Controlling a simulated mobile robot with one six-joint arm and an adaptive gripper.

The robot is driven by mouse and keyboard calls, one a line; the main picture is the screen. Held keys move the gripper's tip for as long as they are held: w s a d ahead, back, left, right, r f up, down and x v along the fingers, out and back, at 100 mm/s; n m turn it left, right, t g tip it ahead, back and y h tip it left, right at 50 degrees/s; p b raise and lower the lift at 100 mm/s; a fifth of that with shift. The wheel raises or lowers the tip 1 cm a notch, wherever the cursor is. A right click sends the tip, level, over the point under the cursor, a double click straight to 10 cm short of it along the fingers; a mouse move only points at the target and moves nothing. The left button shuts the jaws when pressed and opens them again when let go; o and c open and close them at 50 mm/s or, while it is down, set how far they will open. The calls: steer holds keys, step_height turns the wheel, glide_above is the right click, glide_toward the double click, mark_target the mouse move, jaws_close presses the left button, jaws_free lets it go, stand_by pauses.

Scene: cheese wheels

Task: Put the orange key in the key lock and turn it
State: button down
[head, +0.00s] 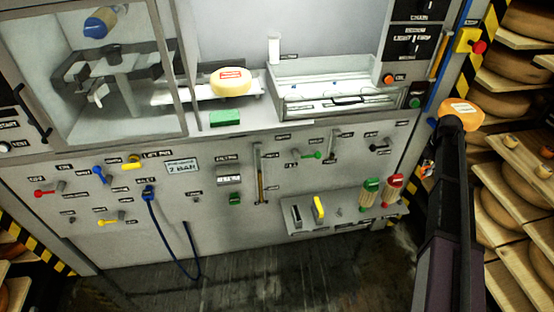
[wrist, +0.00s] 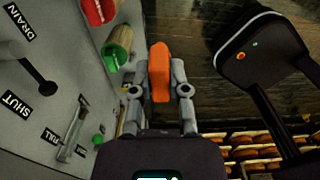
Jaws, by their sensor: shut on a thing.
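The orange key (wrist: 160,62) is held between the fingers of my gripper (wrist: 161,84) in the wrist view. Its orange body stands out past the fingertips. My gripper is shut on it, in the air beside the white machine panel (wrist: 48,72). In the head view my arm reaches up at the right and its dark links hide most of the gripper and the key. I cannot make out for certain which fitting on the machine front (head: 100,232) is the key lock.
A small shelf (head: 345,224) juts from the lower panel, bearing a yellow handle (head: 318,208), a green-topped brush (head: 370,191) and a red-topped brush (head: 392,189). A blue hose (head: 165,240) hangs at left. Cheese racks (head: 520,165) stand close at right. The floor before the panel is clear.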

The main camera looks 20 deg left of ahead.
step_height(320, 180, up, 20)
steer(key=p, duration=1.8)
steer(key=shift+p, duration=0.4)
steer(key=shift+a, duration=0.15)
